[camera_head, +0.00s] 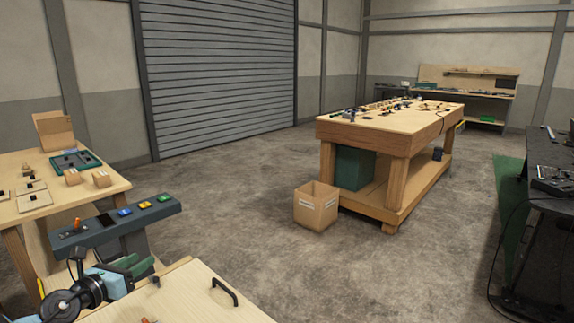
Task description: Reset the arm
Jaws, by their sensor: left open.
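My left gripper (143,265) shows at the lower left, with its green fingers apart and nothing seen between them. It is just in front of the grey console (118,226), apart from or touching it I cannot tell. The console carries a dark screen (104,220), an orange lever (77,224) and a row of blue (124,211), yellow (144,205) and green (163,198) buttons. My right gripper is not in view.
A light wooden top with a black handle (225,291) lies at the bottom. A wooden table (60,205) stands at the left. A cardboard box (316,206) and a large workbench (400,122) stand mid-room. A dark desk (545,190) is at the right. The concrete floor between is clear.

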